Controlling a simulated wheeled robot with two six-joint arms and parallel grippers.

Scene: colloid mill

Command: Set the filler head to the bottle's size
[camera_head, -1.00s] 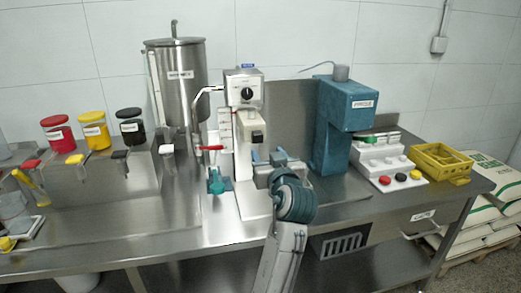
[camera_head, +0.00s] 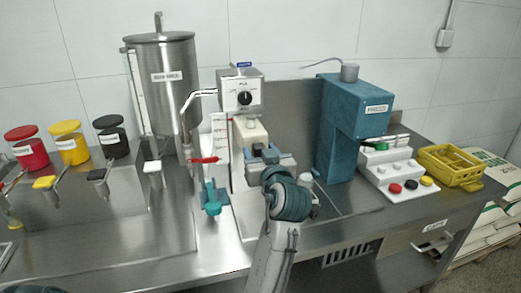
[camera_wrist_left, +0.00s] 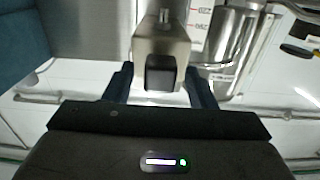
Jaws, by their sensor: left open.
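The filler stands at the middle of the bench, with a steel control box (camera_head: 245,86) and black dial on top. Its cream filler head (camera_head: 251,131) has a dark front knob and sits beside a white scale with red marks (camera_head: 221,135). My left gripper (camera_head: 264,153) is open just in front of and slightly below the head. In the left wrist view the fingers (camera_wrist_left: 160,88) stand either side of the head's dark knob (camera_wrist_left: 160,72); contact cannot be told. I cannot identify the bottle with certainty. My right gripper is not in view.
A red-handled tap (camera_head: 205,160) and a teal fitting (camera_head: 211,198) are left of the filler. A steel tank (camera_head: 165,95) stands behind. The blue press (camera_head: 350,125), a button panel (camera_head: 393,175) and a yellow crate (camera_head: 450,166) are right.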

